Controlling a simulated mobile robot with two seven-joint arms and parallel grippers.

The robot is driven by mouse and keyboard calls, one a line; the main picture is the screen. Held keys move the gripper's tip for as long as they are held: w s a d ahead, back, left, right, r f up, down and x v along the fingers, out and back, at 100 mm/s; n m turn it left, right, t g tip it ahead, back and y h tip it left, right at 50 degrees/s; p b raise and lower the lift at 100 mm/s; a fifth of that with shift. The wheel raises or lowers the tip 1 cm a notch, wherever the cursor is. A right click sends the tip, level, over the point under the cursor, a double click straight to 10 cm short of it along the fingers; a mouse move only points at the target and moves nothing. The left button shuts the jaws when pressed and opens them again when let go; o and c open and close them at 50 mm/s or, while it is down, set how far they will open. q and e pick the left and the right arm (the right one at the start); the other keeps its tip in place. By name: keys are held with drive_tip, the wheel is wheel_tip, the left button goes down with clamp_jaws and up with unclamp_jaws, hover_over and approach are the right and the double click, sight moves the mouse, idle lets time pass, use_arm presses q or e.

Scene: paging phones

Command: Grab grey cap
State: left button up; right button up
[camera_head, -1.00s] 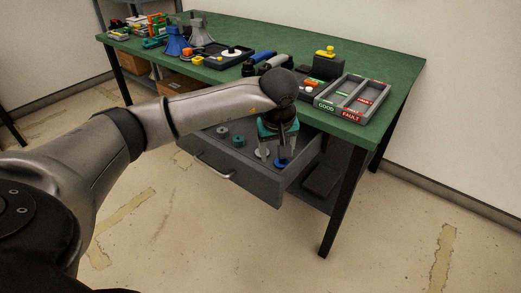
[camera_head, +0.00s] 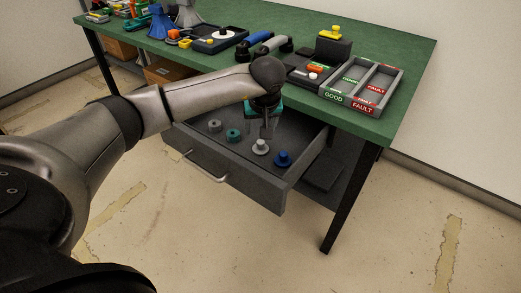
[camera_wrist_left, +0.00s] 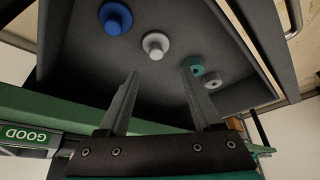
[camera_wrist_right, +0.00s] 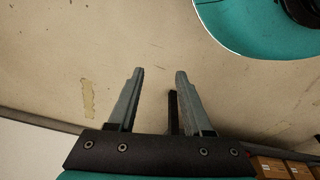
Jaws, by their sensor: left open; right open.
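The light grey cap (camera_head: 260,146), with a wide rim and a raised knob, stands in the open drawer between a teal ring and a blue cap. It also shows in the left wrist view (camera_wrist_left: 155,45), ahead of the fingertips and roughly centred between them. My left gripper (camera_head: 268,130) hangs over the drawer, pointing down, just above and behind the grey cap. In the left wrist view its jaws (camera_wrist_left: 160,75) are open and empty, apart from the cap. My right gripper (camera_wrist_right: 160,72) is open and empty above bare floor, out of the head view.
The drawer (camera_head: 245,188) also holds the blue cap (camera_head: 283,158), the teal ring (camera_head: 233,135) and a darker grey ring (camera_head: 214,125). The green table (camera_head: 385,124) overhangs the drawer's back. A GOOD/FAULT tray (camera_head: 372,88) stands on the table's right end.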

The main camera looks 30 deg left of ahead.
sight(260, 141)
use_arm(q)
drive_tip(key=shift+b+x, duration=0.45)
drive_tip(key=shift+x, duration=0.9)
drive_tip(key=shift+w+f+b, duration=0.25)
drive_tip(key=shift+f+b, duration=0.2)
drive_tip(key=shift+f, duration=0.3)
drive_tip(key=shift+b+x, duration=0.65)
drive_tip(key=shift+x, duration=0.55)
drive_tip(key=shift+w+f+b, duration=0.2)
drive_tip(key=shift+f+b, duration=0.1)
drive_tip(key=shift+f, duration=0.35)
use_arm(e)
drive_tip(key=w+r+t, duration=0.1)
drive_tip(key=w+r, duration=0.2)
drive_tip(key=r, duration=0.4)
drive_tip(key=shift+w+a+r, duration=0.3)
drive_tip(key=shift+a, duration=0.1)
use_arm(q)
clamp_jaws()
